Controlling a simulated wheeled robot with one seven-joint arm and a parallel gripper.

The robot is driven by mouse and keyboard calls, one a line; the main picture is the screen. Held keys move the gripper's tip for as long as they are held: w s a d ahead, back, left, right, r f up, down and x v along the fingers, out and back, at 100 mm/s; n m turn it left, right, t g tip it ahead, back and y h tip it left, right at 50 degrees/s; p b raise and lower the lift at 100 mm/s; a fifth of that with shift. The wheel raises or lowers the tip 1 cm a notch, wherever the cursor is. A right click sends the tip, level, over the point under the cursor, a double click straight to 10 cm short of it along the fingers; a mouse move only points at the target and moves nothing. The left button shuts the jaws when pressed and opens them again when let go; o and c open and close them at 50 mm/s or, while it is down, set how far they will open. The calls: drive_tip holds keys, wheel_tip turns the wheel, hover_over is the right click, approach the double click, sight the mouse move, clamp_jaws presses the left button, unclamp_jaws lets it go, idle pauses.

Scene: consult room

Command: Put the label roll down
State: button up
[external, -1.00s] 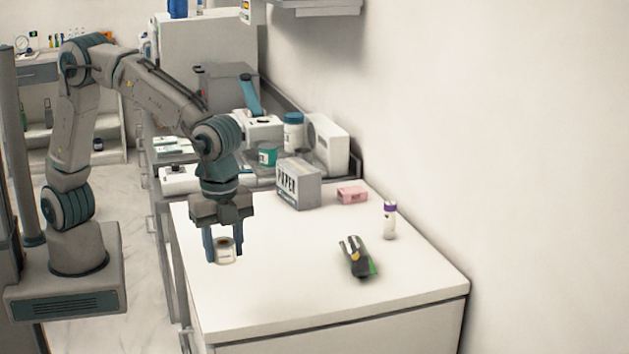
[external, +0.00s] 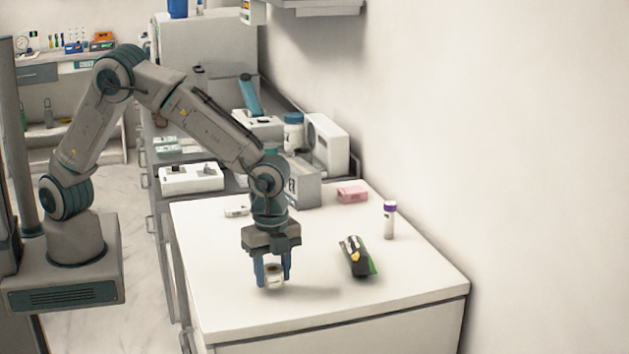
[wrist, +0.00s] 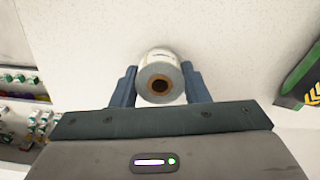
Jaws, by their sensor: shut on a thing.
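The label roll (external: 273,276) is a small white roll with a brown core. My gripper (external: 273,273) is shut on it, with one blue finger on each side, over the front part of the white counter (external: 330,305). In the wrist view the roll (wrist: 158,65) sits between the fingertips of my gripper (wrist: 160,82), its core opening facing the camera. A faint shadow lies on the counter to the right of the roll. I cannot tell whether the roll touches the counter.
A dark green-edged item (external: 356,257) lies right of my gripper. A purple-capped vial (external: 389,220) stands farther right. A pink box (external: 352,192) and a grey paper box (external: 303,184) are behind. The counter's front is clear.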

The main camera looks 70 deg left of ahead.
drive_tip(key=shift+f, duration=0.6)
drive_tip(key=shift+f, duration=0.1)
drive_tip(key=o, duration=1)
drive_tip(key=shift+c, duration=0.2)
